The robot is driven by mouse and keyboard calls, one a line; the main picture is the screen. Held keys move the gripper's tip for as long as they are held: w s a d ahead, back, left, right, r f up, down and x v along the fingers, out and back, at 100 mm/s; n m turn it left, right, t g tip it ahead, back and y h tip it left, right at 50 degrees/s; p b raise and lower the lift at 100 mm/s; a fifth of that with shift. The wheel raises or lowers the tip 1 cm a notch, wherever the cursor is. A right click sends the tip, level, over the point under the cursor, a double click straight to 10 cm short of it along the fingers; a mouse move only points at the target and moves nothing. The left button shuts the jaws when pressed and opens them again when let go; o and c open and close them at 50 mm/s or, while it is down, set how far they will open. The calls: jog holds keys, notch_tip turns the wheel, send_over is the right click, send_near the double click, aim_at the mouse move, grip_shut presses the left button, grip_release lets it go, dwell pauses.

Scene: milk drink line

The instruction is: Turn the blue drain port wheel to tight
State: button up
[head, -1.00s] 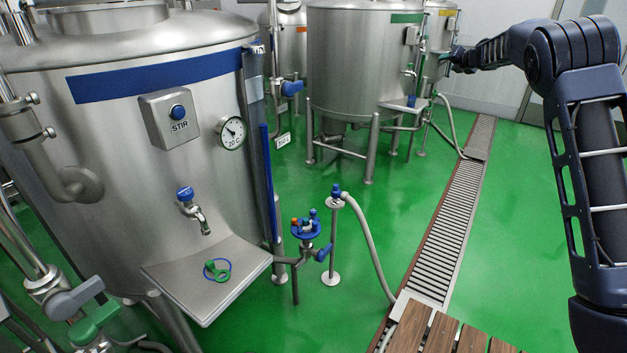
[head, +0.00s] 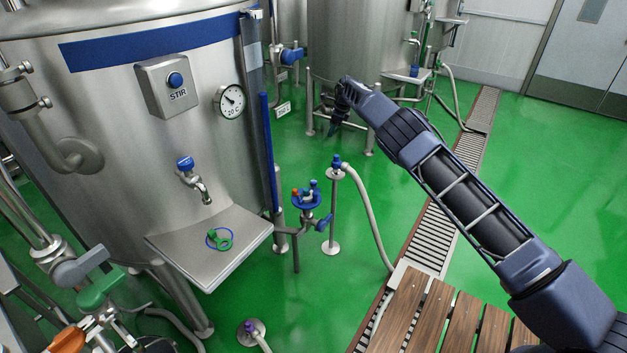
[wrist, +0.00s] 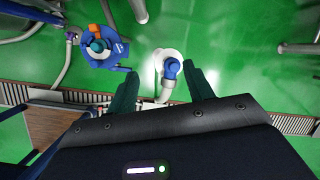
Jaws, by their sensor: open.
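A blue round wheel-like fitting (head: 305,200) with small orange and blue knobs on top sits on a low pipe to the right of the near tank. A blue lever (head: 325,222) sticks out beside it. In the wrist view the blue fitting (wrist: 101,47) lies at upper left, left of my fingers. A blue-capped hose post (head: 336,162) stands just right of it; its blue cap (wrist: 172,68) shows between my fingertips in the wrist view. My gripper (head: 338,112) is open and empty, above and beyond the post. No tight marking is readable.
The near steel tank (head: 120,200) fills the left, with a tray (head: 165,245) jutting out. A grey hose (head: 372,220) runs from the post to the floor drain (head: 432,240). Wooden slats (head: 400,310) lie in front. Green floor is clear at right.

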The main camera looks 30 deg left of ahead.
aim_at(314, 181)
jog(key=s+a+f+n+h, duration=0.2)
jog(key=s+f+n+h, duration=0.25)
jog(key=s+f, duration=0.7)
jog(key=shift+y, duration=0.25)
jog(key=f, duration=1.1)
jog(key=shift+w+a+f, duration=0.15)
jog(key=shift+a+f, duration=0.05)
jog(key=c, duration=1)
